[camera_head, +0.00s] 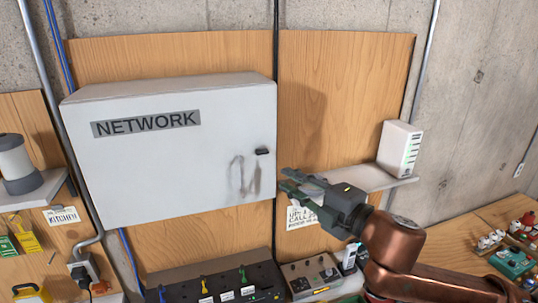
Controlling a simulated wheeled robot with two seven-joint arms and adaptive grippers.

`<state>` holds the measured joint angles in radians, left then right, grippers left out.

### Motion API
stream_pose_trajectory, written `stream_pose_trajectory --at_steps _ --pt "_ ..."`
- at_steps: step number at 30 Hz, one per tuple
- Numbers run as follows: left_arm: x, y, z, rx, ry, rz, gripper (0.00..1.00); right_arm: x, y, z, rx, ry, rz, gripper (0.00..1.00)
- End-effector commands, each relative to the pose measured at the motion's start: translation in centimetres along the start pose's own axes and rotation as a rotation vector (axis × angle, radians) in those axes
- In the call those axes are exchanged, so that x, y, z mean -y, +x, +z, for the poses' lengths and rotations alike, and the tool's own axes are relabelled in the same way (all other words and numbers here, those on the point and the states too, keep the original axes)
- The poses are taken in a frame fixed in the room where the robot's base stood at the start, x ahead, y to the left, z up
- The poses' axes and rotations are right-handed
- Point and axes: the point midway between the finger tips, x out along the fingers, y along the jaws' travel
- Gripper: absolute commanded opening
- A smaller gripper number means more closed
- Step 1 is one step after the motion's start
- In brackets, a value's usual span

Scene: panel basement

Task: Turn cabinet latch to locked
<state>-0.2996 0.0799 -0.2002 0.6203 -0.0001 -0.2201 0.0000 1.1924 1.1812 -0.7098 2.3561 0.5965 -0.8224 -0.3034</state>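The white wall cabinet (180,160) is closed and carries a grey "NETWORK" label (146,123). Its small dark latch (262,151) sits near the right edge of the door and looks roughly horizontal; its exact setting is too small to tell. My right gripper (284,179) comes in from the lower right. Its fingertips are just right of and below the latch in the picture, and I see no contact. The fingers look parted, with nothing between them. My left gripper is not in view.
A small shelf with a white network device (400,148) is right of the cabinet. Below are a dark power strip (225,286) and a grey control box (311,276). A wooden bench (455,240) holds small parts at right. Blue cables and conduit run left of the cabinet.

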Motion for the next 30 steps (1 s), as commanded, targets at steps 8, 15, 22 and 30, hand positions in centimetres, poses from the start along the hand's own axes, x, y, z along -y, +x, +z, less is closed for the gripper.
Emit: stream_pose_trajectory --at_steps 8,15,22,30 --pt "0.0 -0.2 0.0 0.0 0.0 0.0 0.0 -4.8 -1.4 -2.2 -0.025 -0.105 0.042 0.22" --pt "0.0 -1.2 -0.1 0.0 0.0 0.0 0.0 -5.2 1.6 -2.4 -0.027 -0.104 0.042 0.22" --pt "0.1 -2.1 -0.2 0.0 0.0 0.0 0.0 -5.3 4.9 -2.4 -0.026 -0.106 0.043 0.22" --pt "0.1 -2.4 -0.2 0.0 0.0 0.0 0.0 -5.2 6.1 -2.4 -0.025 -0.107 0.043 0.22"
